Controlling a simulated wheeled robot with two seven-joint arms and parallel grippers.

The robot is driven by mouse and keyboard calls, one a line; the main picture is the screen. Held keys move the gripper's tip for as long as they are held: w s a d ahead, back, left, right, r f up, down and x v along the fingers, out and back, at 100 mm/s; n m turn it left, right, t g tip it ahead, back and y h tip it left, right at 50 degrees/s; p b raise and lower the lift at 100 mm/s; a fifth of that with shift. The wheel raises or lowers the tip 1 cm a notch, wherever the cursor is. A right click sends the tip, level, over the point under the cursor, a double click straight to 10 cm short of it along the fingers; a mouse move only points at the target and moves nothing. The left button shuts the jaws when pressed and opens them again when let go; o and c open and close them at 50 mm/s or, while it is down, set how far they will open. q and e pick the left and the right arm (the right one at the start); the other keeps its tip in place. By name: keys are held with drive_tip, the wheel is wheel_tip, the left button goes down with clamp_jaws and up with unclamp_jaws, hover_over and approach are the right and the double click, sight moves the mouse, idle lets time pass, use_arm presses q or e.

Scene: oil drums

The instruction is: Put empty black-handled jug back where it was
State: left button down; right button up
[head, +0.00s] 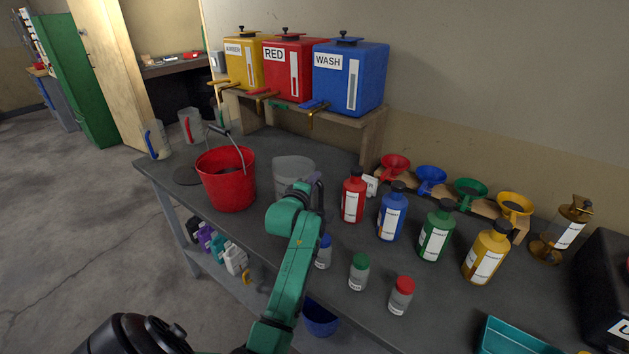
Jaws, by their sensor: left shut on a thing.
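A grey, see-through jug (292,172) stands on or just above the dark bench, right of the red bucket; its handle is hidden behind my arm, so I cannot see its colour. It looks upright, and I see no liquid in it. My left gripper (315,184) is at the jug's right side, shut on it, with the fingers mostly hidden by my green wrist. A blue-handled jug (160,141) and a red-handled jug (191,127) stand at the bench's far left end. My right gripper is not in view.
A red bucket (228,182) with a raised handle stands beside a dark round patch (187,176) on the bench. Several bottles, including a red one (353,197), stand right of my arm. A shelf (345,119) holds yellow, red and blue tanks behind.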

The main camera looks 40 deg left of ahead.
use_arm(q)
drive_tip(key=c, duration=0.9)
unclamp_jaws()
drive_tip(key=shift+f, duration=0.1)
drive_tip(key=shift+o, duration=0.2)
drive_tip(key=shift+s, duration=0.1)
drive_tip(key=b+v, duration=0.2)
drive_tip(key=v, duration=1)
drive_tip(key=shift+d, duration=0.1)
